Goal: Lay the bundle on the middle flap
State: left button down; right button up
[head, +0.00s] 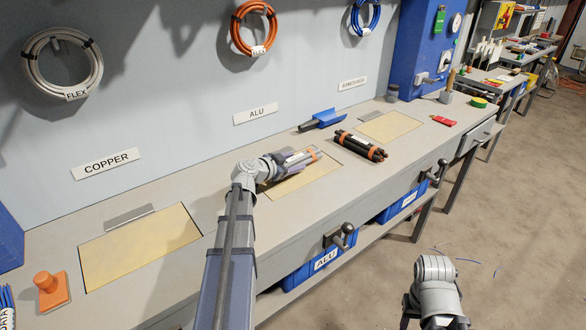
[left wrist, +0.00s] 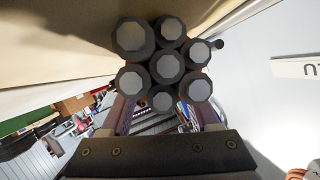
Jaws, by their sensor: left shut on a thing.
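My left gripper (head: 300,160) is shut on a bundle (head: 309,153) of several thick cables with an orange band, low over the middle flap (head: 300,184), the pale panel near the ALU label. I cannot tell whether the bundle touches the flap. The left wrist view shows the cables end-on (left wrist: 167,65), black with grey cores, between the fingers; fingers and arm hide part of the bundle in the head view. A second black bundle (head: 362,145) with orange bands lies on the bench right of the middle flap.
The left flap (head: 140,245) and right flap (head: 390,126) are bare. A blue scoop-like tool (head: 323,119) lies behind the second bundle. An orange knobbed object (head: 50,290) stands at the near left. Blue bins (head: 318,262) hang below the bench's front edge, beside lever handles (head: 342,236).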

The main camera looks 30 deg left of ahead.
pick_arm(q)
jog(key=shift+r, duration=0.1)
jog(key=shift+c, duration=0.6)
grip_release()
jog(key=shift+s+r, duration=0.1)
jog(key=shift+s, duration=0.1)
jog(key=p+v, duration=0.4)
jog(key=v, duration=0.6)
jog(key=shift+s+r, duration=0.1)
jog(key=shift+s, duration=0.05)
jog(key=shift+s+a+r, duration=0.1)
jog(key=shift+s+r, duration=0.05)
jog(key=shift+s, duration=0.45)
